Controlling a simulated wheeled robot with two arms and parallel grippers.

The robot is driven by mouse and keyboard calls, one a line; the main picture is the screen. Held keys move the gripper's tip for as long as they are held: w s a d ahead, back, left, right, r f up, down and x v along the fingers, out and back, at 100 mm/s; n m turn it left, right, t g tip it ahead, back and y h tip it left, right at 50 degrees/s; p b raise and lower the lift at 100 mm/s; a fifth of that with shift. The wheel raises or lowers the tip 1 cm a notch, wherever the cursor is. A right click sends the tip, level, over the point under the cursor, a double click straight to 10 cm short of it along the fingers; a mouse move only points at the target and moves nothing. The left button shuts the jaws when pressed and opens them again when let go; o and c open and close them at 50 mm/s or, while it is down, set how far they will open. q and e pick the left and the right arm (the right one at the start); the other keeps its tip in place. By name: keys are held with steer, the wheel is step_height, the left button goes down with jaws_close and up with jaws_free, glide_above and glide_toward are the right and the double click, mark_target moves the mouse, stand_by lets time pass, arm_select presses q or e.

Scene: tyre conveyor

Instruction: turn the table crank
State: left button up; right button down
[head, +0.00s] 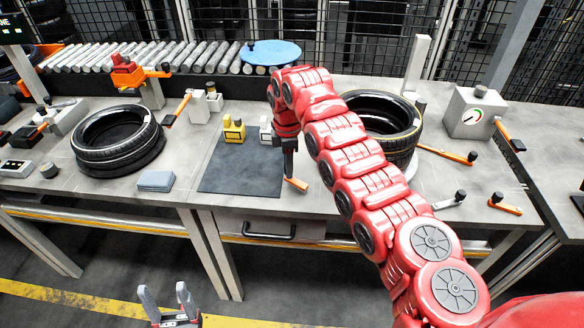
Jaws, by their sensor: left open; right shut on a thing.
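My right gripper (290,146) points down over the front of the workbench, right of the dark mat. It is shut on the knob of a crank, which the fingers hide. The short orange arm of this crank (297,184) shows just below the fingertips, low at the bench top. My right arm crosses the bench from the lower right and hides the bench behind it. My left gripper (168,305) is open and empty, low in front of the bench, with its two grey fingers pointing up.
A tyre (117,138) lies on the left bench; another tyre (382,117) is partly behind my arm. A dark mat (240,178) holds yellow blocks (234,130). Other orange levers (505,204) and a gauge box (478,112) stand right. A roller conveyor (150,58) runs behind.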

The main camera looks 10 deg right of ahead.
steer(key=n, duration=0.1)
steer(key=n+b, duration=0.1)
steer(key=s, duration=0.1)
steer(key=shift+a+f+n+b, duration=0.25)
steer(key=shift+a+n+b, duration=0.1)
steer(key=shift+n+b, duration=0.05)
steer(key=n+b, duration=0.1)
steer(key=s+n, duration=0.1)
steer(key=shift+a+n+b, duration=0.2)
steer(key=shift+n+b, duration=0.1)
steer(key=shift+b, duration=0.05)
steer(key=shift+s+a+r+n+b, duration=0.1)
steer(key=shift+s+n+b, duration=0.2)
steer(key=shift+n, duration=0.3)
steer(key=shift+s+a+n+b, duration=0.15)
steer(key=shift+n+b, duration=0.15)
steer(key=shift+n, duration=0.3)
steer(key=shift+s+r+n+b, duration=0.1)
steer(key=shift+s+n+b, duration=0.3)
steer(key=shift+n, duration=0.7)
steer(key=shift+s, duration=0.1)
steer(key=c, duration=0.6)
jaws_free()
